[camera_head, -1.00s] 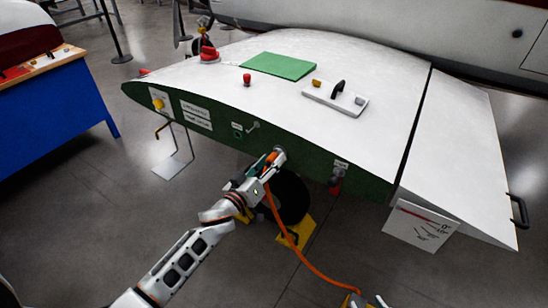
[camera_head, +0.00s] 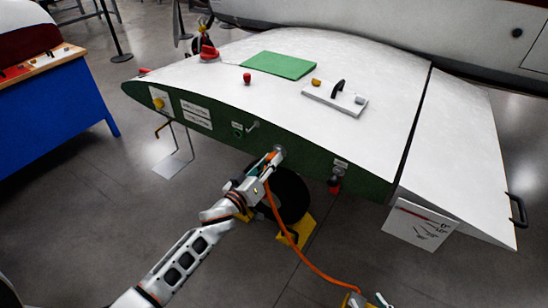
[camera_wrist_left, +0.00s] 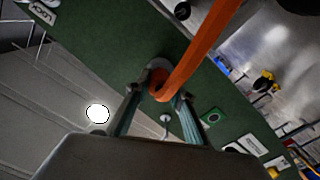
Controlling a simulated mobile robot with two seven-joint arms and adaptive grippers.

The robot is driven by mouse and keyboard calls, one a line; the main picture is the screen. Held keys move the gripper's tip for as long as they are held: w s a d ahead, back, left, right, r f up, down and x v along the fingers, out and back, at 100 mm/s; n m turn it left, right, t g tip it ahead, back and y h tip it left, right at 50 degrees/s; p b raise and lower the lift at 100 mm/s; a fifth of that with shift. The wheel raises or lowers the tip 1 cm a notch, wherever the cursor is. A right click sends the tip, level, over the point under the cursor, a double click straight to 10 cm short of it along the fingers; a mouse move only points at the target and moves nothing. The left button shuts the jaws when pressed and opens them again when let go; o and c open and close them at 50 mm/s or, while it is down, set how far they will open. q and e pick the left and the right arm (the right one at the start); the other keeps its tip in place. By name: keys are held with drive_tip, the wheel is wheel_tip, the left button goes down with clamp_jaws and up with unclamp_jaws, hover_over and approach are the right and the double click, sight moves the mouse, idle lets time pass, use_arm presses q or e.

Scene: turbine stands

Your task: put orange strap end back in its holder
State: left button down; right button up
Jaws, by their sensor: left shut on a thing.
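The orange strap (camera_head: 297,248) rises from the floor at the bottom right of the head view to my left gripper (camera_head: 273,162). In the left wrist view the strap (camera_wrist_left: 203,52) crosses from the upper right to its looped end (camera_wrist_left: 159,87). My left gripper (camera_wrist_left: 158,100) is shut on the strap end, one fingertip on each side. A round grey holder (camera_wrist_left: 157,65) on the green wing face is right behind the strap end. I cannot tell whether the end sits in it. My right gripper does not clearly show.
The white wing (camera_head: 390,75) has a green end face (camera_head: 310,173) with several fittings and labels. A black wheel (camera_head: 291,196) and yellow chock (camera_head: 296,234) stand below. A grey and yellow item (camera_head: 357,300) is at the bottom edge.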

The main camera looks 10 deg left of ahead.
use_arm(q)
drive_tip(key=shift+s+a, duration=0.1)
drive_tip(key=shift+s+a, duration=0.1)
drive_tip(key=shift+s, duration=0.25)
drive_tip(key=shift+s+a+p, duration=0.1)
drive_tip(key=shift+s+p, duration=0.05)
drive_tip(key=shift+p, duration=0.15)
drive_tip(key=p+v, duration=0.1)
drive_tip(key=v, duration=0.2)
idle(0.5)
